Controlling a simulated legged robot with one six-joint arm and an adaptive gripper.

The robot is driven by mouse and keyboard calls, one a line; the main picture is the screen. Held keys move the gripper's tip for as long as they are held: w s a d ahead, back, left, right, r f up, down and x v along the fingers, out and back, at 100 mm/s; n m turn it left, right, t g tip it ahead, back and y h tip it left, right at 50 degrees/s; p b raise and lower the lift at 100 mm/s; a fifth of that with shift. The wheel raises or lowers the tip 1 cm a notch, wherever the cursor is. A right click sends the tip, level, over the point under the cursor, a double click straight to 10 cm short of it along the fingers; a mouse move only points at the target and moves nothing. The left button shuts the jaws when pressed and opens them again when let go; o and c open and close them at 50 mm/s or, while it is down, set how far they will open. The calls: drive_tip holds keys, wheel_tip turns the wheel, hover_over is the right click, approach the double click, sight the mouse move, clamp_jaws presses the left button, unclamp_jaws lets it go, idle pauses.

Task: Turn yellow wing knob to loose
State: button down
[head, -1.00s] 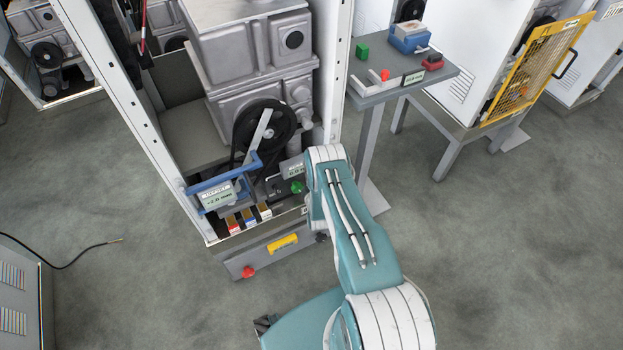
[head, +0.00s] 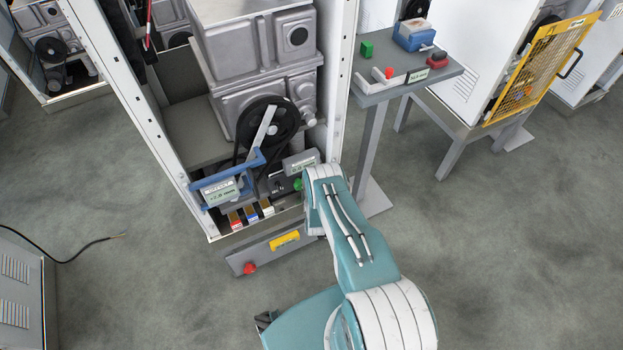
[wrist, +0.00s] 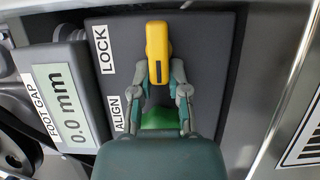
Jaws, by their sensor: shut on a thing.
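The yellow wing knob (wrist: 157,45) shows in the wrist view on a dark panel, beside the LOCK label. Its long wing points up and down in the picture. My gripper (wrist: 161,78) is shut on the lower part of the knob, one grey fingertip on each side. In the head view, my arm's end hides the gripper and the yellow knob. A green knob (wrist: 160,119) sits below, beside the ALIGN label, partly covered by my gripper. The FOOT GAP display (wrist: 70,100) on the left reads 0.0 mm.
A white cabinet post (head: 343,80) rises close behind my arm. A grey side table (head: 440,75) stands to the right. Open floor lies right of my arm.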

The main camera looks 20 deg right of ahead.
drive_tip(key=shift+s+d+f, duration=0.15)
drive_tip(key=shift+s+f, duration=0.1)
drive_tip(key=shift+f, duration=0.05)
drive_tip(key=c, duration=0.9)
unclamp_jaws()
drive_tip(key=shift+w+d, duration=0.1)
drive_tip(key=shift+r, duration=0.1)
drive_tip(key=v, duration=1.2)
